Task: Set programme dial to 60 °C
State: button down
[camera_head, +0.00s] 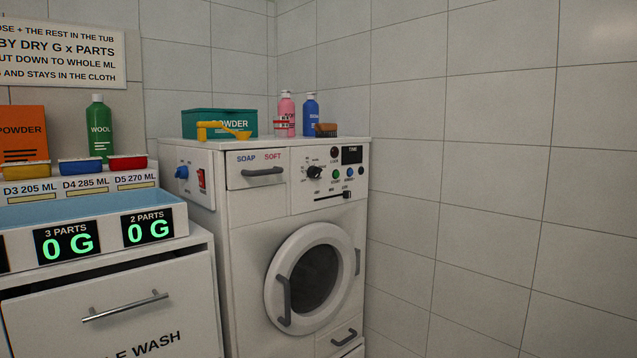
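A white washing machine (248,240) stands in the middle of the head view. Its front panel carries a dark round dial (314,172) with small labels around it. The labels and the dial's pointer are too small to read, so I cannot tell its setting. Small round buttons, green (336,174) and blue (350,173), sit right of the dial, below a dark display (352,155). A slider (346,195) runs below them. A blue knob (181,172) and a red switch (202,180) are on the machine's left side. My gripper is not in view.
The machine's round door (315,275) looks shut. A white cabinet (60,310) with scale displays stands at left. Tiled wall (480,200) fills the right.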

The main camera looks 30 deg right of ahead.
aim_at(313, 173)
jog(key=z, duration=2.9)
jog(key=i, duration=0.95)
jog(key=u, duration=2.7)
